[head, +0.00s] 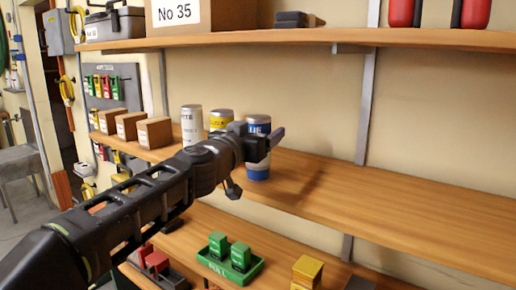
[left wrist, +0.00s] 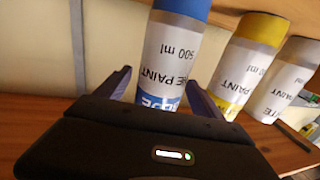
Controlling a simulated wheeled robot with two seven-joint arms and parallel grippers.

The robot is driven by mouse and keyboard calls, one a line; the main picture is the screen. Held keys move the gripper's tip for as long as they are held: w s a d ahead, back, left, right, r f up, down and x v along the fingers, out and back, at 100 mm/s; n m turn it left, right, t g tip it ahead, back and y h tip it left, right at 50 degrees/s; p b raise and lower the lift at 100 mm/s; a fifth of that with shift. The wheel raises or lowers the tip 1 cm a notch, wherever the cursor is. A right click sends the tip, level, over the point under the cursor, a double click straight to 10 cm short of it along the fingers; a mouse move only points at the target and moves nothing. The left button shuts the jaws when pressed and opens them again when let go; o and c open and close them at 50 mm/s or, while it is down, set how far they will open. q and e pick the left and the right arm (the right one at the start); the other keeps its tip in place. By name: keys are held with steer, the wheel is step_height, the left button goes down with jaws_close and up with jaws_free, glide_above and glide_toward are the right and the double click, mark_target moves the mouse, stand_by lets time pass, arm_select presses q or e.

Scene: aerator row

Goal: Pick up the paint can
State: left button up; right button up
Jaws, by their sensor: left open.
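Three paint cans stand upright in a row on the middle wooden shelf. The blue-banded can (head: 258,173) is the right one, partly hidden behind my left gripper (head: 262,146). The yellow can (head: 221,118) and the white can (head: 191,125) stand to its left. In the left wrist view the blue can (left wrist: 172,58) shows between the two spread fingers of my left gripper (left wrist: 158,80), with its lower part hidden by the gripper body. I cannot tell whether a finger touches it. The yellow can (left wrist: 243,65) and the white can (left wrist: 283,82) are to the right there. My right gripper is not in view.
The middle shelf (head: 390,205) is bare to the right of the cans. Cardboard boxes (head: 153,132) stand to their left. An upper shelf (head: 300,36) runs above, and a metal upright (head: 366,100) stands behind. A green tray (head: 230,262) with green blocks is on the shelf below.

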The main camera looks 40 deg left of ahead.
arm_select(q)
steer(key=x, duration=0.3)
steer(key=shift+s, duration=0.1)
stand_by(0.4)
jaws_close()
stand_by(0.7)
